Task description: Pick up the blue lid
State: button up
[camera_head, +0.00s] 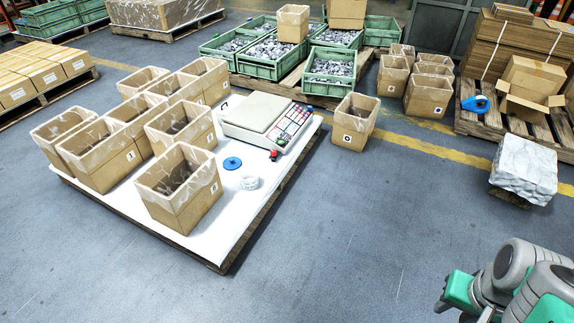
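The blue lid (232,163) is a small round disc with a knob-like mark at its middle. It lies flat on the white-covered pallet (262,205), between an open carton on its left and the scale above it. My gripper (441,300) shows at the lower right edge of the view, far from the lid, over the floor. Its fingers are small and partly hidden by my arm, so I cannot tell whether it is open or shut.
A white ring-like item (249,183) and a small red-and-black item (273,155) lie near the lid. A scale (256,111) with a coloured keypad stands behind. Open cartons (178,190) crowd the pallet's left. Grey floor (350,230) between my arm and the pallet is clear.

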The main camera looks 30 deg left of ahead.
aim_at(231, 163)
jog(key=u, duration=0.15)
jog(key=i, duration=0.9)
jog(key=u, duration=0.9)
jog(key=i, duration=1.1)
jog(key=u, duration=1.6)
jog(key=i, duration=0.55)
jog(key=u, duration=0.6)
